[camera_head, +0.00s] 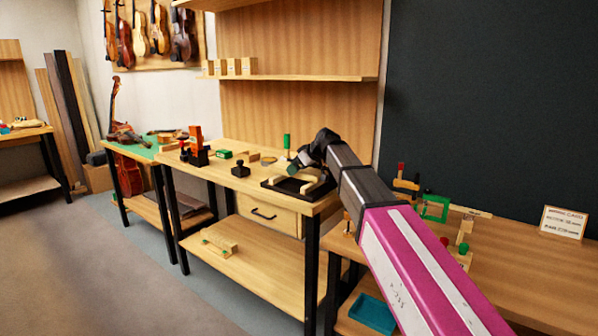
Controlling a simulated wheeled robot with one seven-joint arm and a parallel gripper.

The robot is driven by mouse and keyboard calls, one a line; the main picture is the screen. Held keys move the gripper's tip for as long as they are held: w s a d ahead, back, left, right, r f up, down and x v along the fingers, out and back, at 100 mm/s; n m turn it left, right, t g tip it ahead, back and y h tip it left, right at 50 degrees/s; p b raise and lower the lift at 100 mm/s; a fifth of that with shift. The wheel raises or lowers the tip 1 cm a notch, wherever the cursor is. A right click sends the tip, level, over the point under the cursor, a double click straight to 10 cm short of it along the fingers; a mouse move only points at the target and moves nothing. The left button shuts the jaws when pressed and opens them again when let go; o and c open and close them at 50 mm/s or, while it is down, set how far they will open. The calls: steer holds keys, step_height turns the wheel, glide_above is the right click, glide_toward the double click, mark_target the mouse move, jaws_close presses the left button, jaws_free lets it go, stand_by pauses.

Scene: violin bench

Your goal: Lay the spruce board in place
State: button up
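My arm reaches in from the lower right over the middle workbench (215,170). My gripper (297,166) is small and dark in the head view, low over the bench's right end. It is just above a black tray or frame (273,186), which partly shows beneath it. Pale wooden pieces (306,187) lie in or on this tray. I cannot tell which pale piece is the spruce board, nor whether one is between the fingers. The finger opening is too small and dark to make out.
A green-handled tool (287,142) stands behind the tray. A small black block (240,169) and a red-and-black clamp-like tool (196,146) stand to the left. Wooden pieces (219,242) lie on the lower shelf. The right bench (520,262) holds green and red clamps.

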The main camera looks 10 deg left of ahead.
steer(key=shift+f, duration=0.6)
steer(key=o, duration=0.8)
steer(key=shift+f, duration=0.1)
steer(key=shift+o, duration=0.2)
steer(key=v, duration=1.2)
